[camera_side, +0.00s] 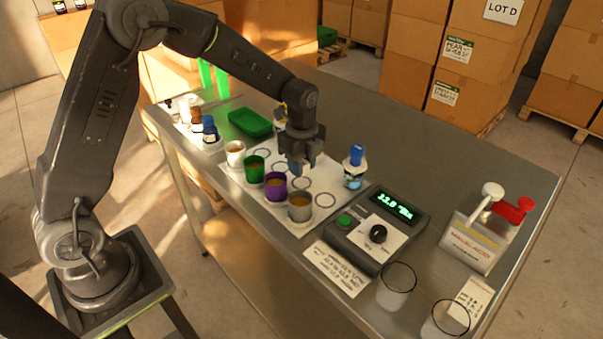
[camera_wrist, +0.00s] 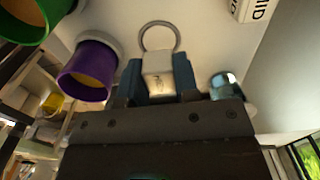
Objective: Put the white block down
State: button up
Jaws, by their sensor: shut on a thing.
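My gripper (camera_side: 298,165) is above the white mat (camera_side: 262,205) on the metal table, to the right of the row of cups. In the wrist view its two blue-grey fingers (camera_wrist: 158,78) are shut on a small white block (camera_wrist: 158,66), one finger on each side. A printed ring (camera_wrist: 160,36) shows on the pale surface just past the block. In the side view I cannot make out the block, which the fingers hide. I cannot tell whether the block touches the mat.
White, green, purple (camera_side: 275,186) and grey (camera_side: 300,206) cups stand along the mat's near side. A blue-capped bottle (camera_side: 355,167) stands right of my gripper. A green tray (camera_side: 250,123) lies behind.

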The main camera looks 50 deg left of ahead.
jog(key=shift+f, duration=1.55)
jog(key=shift+f, duration=0.1)
jog(key=shift+f, duration=0.1)
jog(key=o, duration=0.9)
